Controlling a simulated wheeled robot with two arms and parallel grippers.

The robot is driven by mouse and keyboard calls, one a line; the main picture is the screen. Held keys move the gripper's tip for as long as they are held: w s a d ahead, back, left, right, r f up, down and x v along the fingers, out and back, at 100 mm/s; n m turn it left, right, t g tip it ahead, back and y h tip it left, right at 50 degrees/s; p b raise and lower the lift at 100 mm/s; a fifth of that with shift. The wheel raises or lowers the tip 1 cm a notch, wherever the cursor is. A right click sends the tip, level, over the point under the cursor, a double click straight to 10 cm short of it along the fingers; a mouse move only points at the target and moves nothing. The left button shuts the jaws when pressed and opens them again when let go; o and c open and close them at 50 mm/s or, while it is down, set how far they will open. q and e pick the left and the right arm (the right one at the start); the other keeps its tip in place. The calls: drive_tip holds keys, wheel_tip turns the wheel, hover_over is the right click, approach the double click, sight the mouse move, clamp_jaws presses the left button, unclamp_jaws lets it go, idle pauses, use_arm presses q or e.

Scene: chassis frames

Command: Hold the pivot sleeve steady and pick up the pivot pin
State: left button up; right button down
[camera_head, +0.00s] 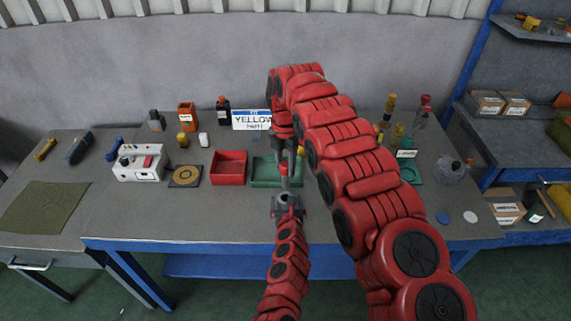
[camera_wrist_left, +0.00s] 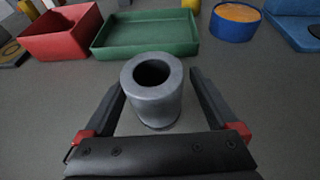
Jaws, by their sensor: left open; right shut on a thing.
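The pivot sleeve is a grey hollow cylinder (camera_wrist_left: 153,92), standing upright in the left wrist view. My left gripper (camera_head: 287,206) is open, with one finger on each side of the sleeve and gaps beside it. In the head view the sleeve is small and hard to separate from the gripper. My right gripper (camera_head: 285,165) points down above and behind the left one, near the green tray. It is shut on a slim grey piece (camera_head: 284,183), which looks like the pivot pin, though too small to be certain. The right gripper does not show in the left wrist view.
The green tray (camera_wrist_left: 150,50) and the red bin (camera_wrist_left: 60,45) stand behind the sleeve. A blue round container with an orange top (camera_wrist_left: 235,22) is at the right. My right arm covers part of the bench. The bench front left of the grippers is clear.

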use_arm(q)
drive_tip(key=v, duration=1)
drive_tip(key=shift+s+a, duration=0.2)
drive_tip(key=shift+s, duration=0.05)
use_arm(e)
drive_tip(key=shift+s, duration=0.1)
